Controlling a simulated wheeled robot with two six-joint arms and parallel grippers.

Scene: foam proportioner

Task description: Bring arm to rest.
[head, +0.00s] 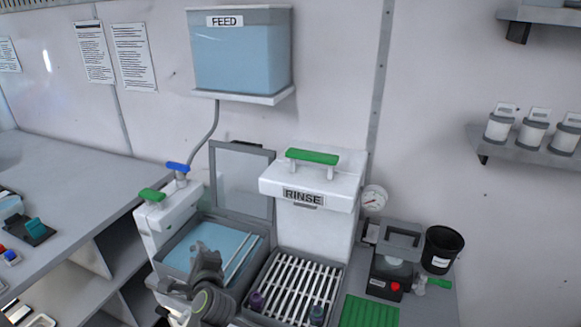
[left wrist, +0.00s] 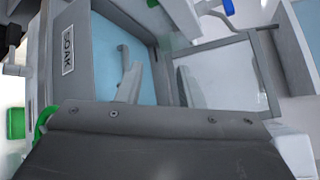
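My left arm comes up from the bottom of the head view, its dark grey gripper end (head: 204,262) over the near part of the soak tank (head: 163,268). The fingertips are not clear there. In the left wrist view, a dark grey plate with screws fills the bottom. Beyond it are the SOAK label (left wrist: 68,50), blue liquid (left wrist: 105,45) and a grey hooked piece (left wrist: 129,75). I cannot tell whether that piece is a finger or a tank part. No held object shows. My right gripper is not in view.
The rinse station (head: 310,185) and slatted rack (head: 290,285), with small dark bottles on it, stand right of the tank. A tilted clear lid (head: 240,178) stands behind it. Green- and blue-topped knobs rise at its left. A green mat (head: 370,312) and black cup (head: 441,250) are farther right.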

